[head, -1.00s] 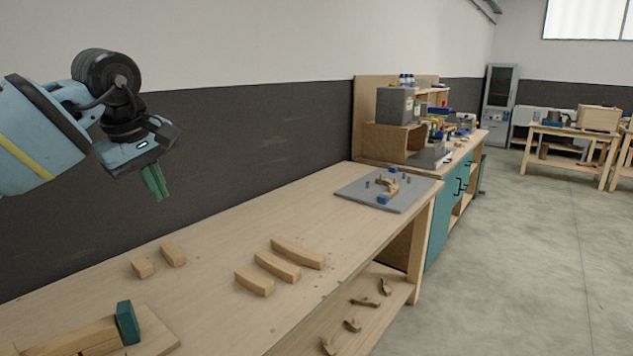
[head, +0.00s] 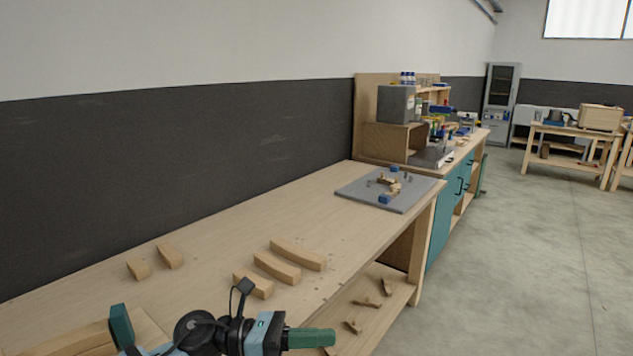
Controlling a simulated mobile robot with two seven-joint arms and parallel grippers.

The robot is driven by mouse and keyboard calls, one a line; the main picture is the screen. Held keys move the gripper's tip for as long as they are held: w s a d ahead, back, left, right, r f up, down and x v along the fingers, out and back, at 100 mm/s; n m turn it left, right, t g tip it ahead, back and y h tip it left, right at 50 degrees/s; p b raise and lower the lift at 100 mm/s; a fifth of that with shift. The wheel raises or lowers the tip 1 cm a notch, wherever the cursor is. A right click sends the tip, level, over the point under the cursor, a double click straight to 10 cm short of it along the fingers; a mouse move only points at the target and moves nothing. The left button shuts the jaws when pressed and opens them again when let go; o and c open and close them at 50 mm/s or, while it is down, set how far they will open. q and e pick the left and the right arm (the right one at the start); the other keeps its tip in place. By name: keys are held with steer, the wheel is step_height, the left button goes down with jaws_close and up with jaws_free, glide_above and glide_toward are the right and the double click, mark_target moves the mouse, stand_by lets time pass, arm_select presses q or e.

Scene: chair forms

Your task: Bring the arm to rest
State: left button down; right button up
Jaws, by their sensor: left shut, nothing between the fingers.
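My left gripper (head: 312,338) shows at the bottom of the head view, low over the front edge of the workbench. Its green fingers point to the right and are shut with nothing between them. The black wrist of my left arm hides part of the bench and comes in front of the nearest curved wooden piece. My right gripper is not in view.
The workbench (head: 215,225) bears several curved wooden pieces (head: 298,254), a teal block (head: 121,326) at the lower left and a grey plate (head: 410,197) with pegs at the far end. Small wooden parts (head: 367,301) lie on the lower shelf. The floor at right (head: 530,250) is clear.

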arm_select(q)
steer(key=s+a+f+n+t+y, duration=0.2)
steer(key=a+f+n+t+y, duration=0.5)
steer(key=n, duration=1)
steer(key=s+a+f+n+t+y, duration=0.2)
steer(key=s+a+f+n+t, duration=0.1)
steer(key=f+n+t, duration=1.05)
steer(key=s+a+f+n+g+y, duration=0.3)
steer(key=s+a+f+n+g, duration=0.2)
steer(key=s+f+n, duration=0.3)
steer(key=s+a+f+n+g+y+b, duration=0.1)
steer(key=s+a+f+n+g+y, duration=0.3)
steer(key=s+f+n, duration=0.5)
steer(key=s+a+g, duration=0.1)
steer(key=s+g, duration=0.1)
steer(key=s, duration=0.3)
steer(key=shift+a+f+g+y, duration=0.2)
steer(key=shift+f+g+y, duration=0.05)
steer(key=shift+g+y, duration=0.1)
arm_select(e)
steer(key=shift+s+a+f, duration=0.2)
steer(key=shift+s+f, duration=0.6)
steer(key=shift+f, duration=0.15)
